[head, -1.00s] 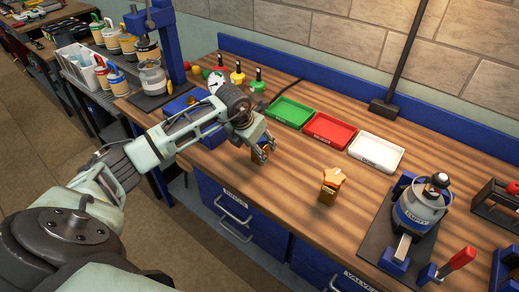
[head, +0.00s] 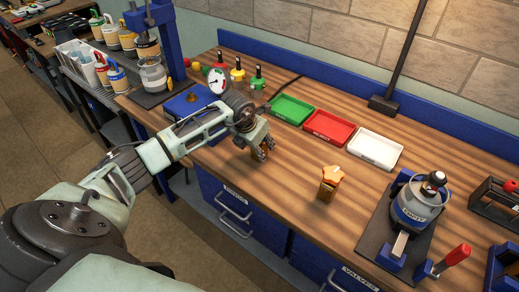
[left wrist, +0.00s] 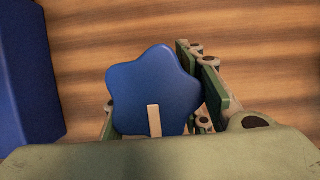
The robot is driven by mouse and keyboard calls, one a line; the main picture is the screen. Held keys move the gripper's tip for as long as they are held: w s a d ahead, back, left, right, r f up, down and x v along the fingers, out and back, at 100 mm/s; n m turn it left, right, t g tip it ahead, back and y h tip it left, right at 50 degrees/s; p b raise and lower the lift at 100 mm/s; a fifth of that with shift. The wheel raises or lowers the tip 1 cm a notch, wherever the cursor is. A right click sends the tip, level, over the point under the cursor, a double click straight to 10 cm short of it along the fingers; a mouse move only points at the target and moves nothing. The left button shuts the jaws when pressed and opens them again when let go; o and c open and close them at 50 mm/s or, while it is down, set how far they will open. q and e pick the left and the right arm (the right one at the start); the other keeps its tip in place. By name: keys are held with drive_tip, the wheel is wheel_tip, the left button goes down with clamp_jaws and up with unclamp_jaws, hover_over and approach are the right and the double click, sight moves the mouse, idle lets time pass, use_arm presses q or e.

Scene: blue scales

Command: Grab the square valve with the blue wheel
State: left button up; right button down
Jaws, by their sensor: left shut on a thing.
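The valve's blue wheel (left wrist: 152,88), a rounded star shape with a pale stripe, fills the middle of the left wrist view. My left gripper (head: 261,152) is shut on this valve, low over the wooden bench near its front edge. In the head view only a little of the brassy valve body shows between the fingers. The fingers and my wrist hide the rest, so I cannot tell its square form or whether it touches the bench. My right gripper is not in view.
A second valve with an orange wheel (head: 331,176) stands to the right. Green (head: 290,109), red (head: 328,127) and white (head: 375,149) trays lie behind. A blue box (head: 190,103) with a gauge (head: 217,80) is at left. A scale-like stand with a canister (head: 415,208) is at right.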

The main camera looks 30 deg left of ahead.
use_arm(q)
clamp_jaws()
drive_tip(key=shift+r, duration=0.2)
